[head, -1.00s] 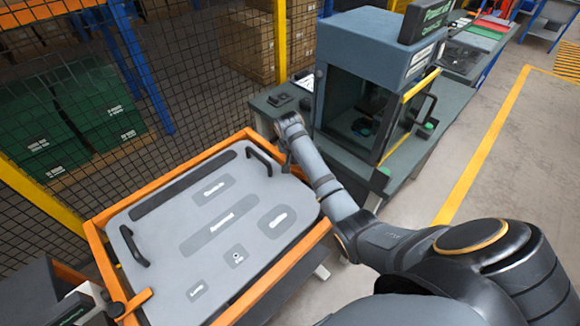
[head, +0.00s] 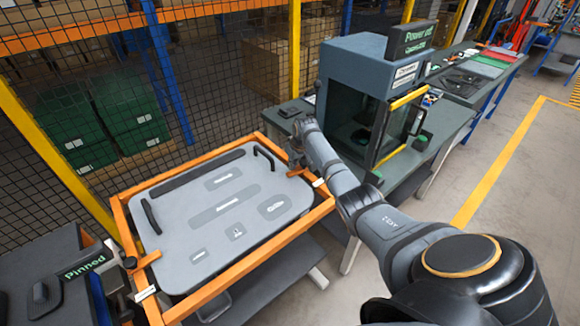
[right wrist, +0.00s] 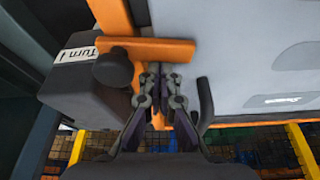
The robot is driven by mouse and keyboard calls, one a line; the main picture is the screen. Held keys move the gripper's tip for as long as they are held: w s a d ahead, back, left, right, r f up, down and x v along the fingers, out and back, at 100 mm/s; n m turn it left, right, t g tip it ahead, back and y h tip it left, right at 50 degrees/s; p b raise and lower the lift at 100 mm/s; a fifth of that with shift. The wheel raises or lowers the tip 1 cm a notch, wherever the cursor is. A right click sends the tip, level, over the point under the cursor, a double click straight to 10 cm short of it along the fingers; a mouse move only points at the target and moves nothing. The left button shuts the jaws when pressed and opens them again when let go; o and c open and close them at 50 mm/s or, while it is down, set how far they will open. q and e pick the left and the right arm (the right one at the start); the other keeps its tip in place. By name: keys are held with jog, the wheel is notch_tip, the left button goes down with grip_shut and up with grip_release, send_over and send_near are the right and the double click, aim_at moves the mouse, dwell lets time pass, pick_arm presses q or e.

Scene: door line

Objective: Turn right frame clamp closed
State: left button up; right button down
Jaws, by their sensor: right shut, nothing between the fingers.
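The right frame clamp is an orange bar (right wrist: 155,50) with a round black knob (right wrist: 113,67), seen in the right wrist view. The bar reaches across the frame edge and over the border of the grey panel (right wrist: 235,50). In that view my right gripper (right wrist: 160,76) is shut and empty, its fingertips close to the bar beside the knob; I cannot tell if they touch. In the head view my right gripper (head: 298,160) is at the far right corner of the orange frame (head: 240,268) and largely hides the clamp. My left gripper is out of view.
A second orange clamp (head: 147,260) sits on the frame's left side, near a "Pinned" sign (head: 84,266). A grey press-like machine (head: 370,85) stands on a bench just right of my gripper. A mesh fence (head: 220,80) runs behind. Open floor (head: 530,190) lies right.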

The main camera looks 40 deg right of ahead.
jog(key=shift+s+f, duration=0.1)
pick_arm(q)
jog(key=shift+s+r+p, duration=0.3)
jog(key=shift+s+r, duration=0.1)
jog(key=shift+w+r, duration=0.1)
pick_arm(e)
jog(key=shift+s+a+f, duration=0.1)
jog(key=shift+s, duration=0.05)
